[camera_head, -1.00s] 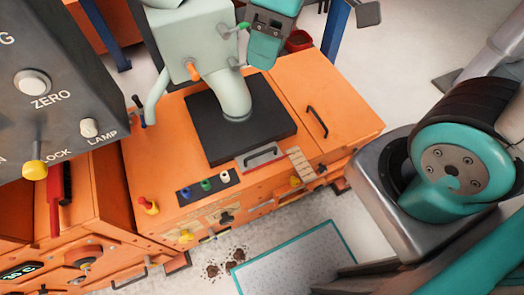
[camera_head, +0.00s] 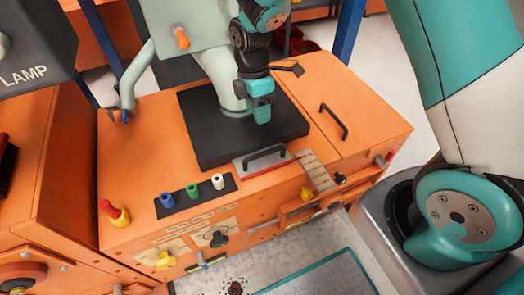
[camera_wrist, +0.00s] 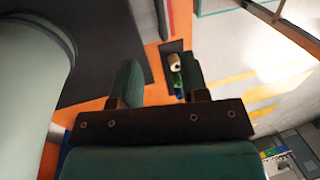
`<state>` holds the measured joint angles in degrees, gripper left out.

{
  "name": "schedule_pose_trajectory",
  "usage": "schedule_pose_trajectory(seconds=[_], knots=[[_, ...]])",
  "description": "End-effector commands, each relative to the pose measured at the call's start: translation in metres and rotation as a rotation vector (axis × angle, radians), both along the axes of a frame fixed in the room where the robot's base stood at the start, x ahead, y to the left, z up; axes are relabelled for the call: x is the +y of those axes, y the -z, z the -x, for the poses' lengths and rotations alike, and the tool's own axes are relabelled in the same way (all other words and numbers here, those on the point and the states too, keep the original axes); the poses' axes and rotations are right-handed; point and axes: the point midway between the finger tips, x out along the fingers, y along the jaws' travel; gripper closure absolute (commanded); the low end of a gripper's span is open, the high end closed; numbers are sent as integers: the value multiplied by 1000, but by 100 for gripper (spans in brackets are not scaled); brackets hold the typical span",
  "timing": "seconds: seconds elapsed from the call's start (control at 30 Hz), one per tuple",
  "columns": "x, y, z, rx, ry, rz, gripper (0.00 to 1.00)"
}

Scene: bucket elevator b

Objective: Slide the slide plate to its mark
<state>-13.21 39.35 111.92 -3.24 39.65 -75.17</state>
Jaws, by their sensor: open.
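The slide plate appears to be the grey plate with a red edge and black handle (camera_head: 248,164), flat on the orange machine top at the front of the black square plate. A pale ruled strip (camera_head: 314,166) lies just right of it; I cannot make out a mark. My gripper (camera_head: 262,114) is open and empty above the black plate, right of the grey-green pipe, apart from the handle. In the wrist view its two teal fingers (camera_wrist: 160,78) stand apart, and a red and grey strip at the top may be the slide plate.
The grey-green pipe (camera_head: 222,80) rises close beside my gripper. Blue, green and white knobs (camera_head: 192,190) sit left of the slide plate. A black-handled lid (camera_head: 345,100) is at right. A red-yellow knob (camera_head: 115,213) stands at the front left corner.

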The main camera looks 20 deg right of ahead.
Motion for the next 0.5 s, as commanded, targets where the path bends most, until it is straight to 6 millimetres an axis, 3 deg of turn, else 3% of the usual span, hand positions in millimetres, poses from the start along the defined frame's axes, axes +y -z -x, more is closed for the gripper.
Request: schedule_pose_trajectory(seconds=[0.03,0.3,0.5], knots=[[0,15,4,6,0,2,59],[0,76,16,5,1,1,59],[0,109,23,3,1,1,59]])
